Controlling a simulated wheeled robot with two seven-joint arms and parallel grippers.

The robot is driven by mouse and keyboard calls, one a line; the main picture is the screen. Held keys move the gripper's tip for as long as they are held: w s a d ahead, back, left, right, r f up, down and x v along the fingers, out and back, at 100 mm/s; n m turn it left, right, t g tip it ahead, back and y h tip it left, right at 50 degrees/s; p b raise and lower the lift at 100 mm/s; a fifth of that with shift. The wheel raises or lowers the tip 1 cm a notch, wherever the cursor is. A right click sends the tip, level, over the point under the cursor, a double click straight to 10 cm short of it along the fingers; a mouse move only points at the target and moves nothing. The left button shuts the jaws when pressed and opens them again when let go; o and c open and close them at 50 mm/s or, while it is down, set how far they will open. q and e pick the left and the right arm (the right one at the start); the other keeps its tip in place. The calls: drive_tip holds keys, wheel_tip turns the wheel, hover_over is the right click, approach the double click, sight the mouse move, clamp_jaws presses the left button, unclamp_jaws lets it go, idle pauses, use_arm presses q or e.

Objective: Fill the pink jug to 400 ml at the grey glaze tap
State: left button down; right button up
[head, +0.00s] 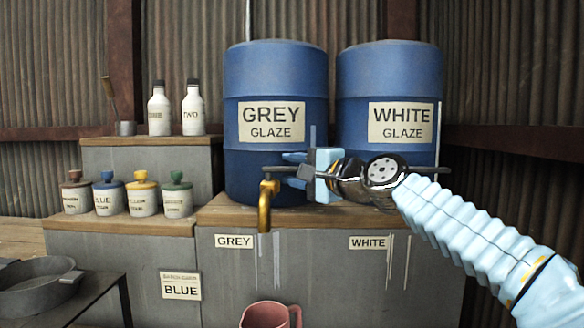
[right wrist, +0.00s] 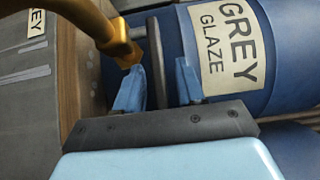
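The pink jug (head: 262,316) is at the bottom edge of the head view, below the grey tap. Only its rim, upper wall and part of its handle show; its inside level cannot be read. The brass grey glaze tap (head: 265,208) points down from the grey barrel (head: 245,165), and also shows in the right wrist view (right wrist: 90,22). No flow is visible from its spout. My right gripper (head: 296,170) is beside the tap at its dark lever (head: 278,168). In the right wrist view its fingers (right wrist: 158,88) stand apart around the lever (right wrist: 155,45), with gaps visible. My left gripper is out of view.
The white glaze barrel (head: 390,75) stands right of the grey one on the wooden-topped counter (head: 225,214). Lidded jars (head: 142,198) and two bottles (head: 192,110) stand on shelves at left. A dark pan (head: 40,290) sits on a low table at lower left.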

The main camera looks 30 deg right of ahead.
drive_tip(key=shift+w+a, duration=0.1)
drive_tip(key=shift+w, duration=0.3)
drive_tip(key=shift+c, duration=0.4)
clamp_jaws()
